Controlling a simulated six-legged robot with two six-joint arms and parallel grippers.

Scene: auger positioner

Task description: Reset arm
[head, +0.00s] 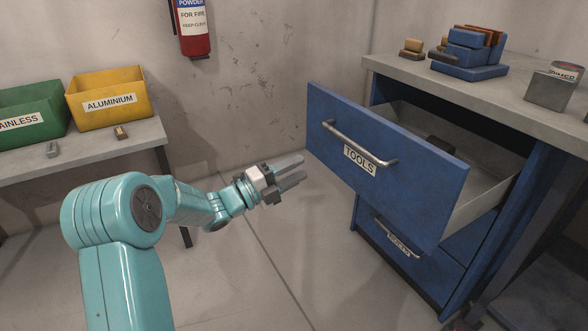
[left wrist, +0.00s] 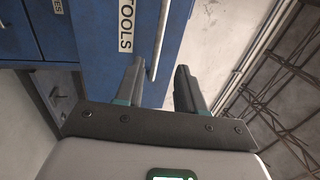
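My left gripper (head: 289,173) hangs in front of the open blue drawer in the head view, at the end of my teal arm. Its two fingers are apart and nothing is between them. The blue drawer (head: 420,205), labelled TOOLS, is pulled out, and its silver handle (head: 358,147) is to the right of the fingertips, with a gap between. In the left wrist view, the open fingers (left wrist: 158,88) point toward the drawer front (left wrist: 100,58), and the handle (left wrist: 160,38) shows beyond them. My right gripper is in neither view.
A workbench (head: 420,78) above the drawer holds a blue block fixture (head: 470,55) and a grey box (head: 550,90). At left, a table (head: 110,146) bears yellow (head: 107,98) and green (head: 30,112) bins. A fire extinguisher (head: 192,30) hangs on the wall. Floor below the gripper is clear.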

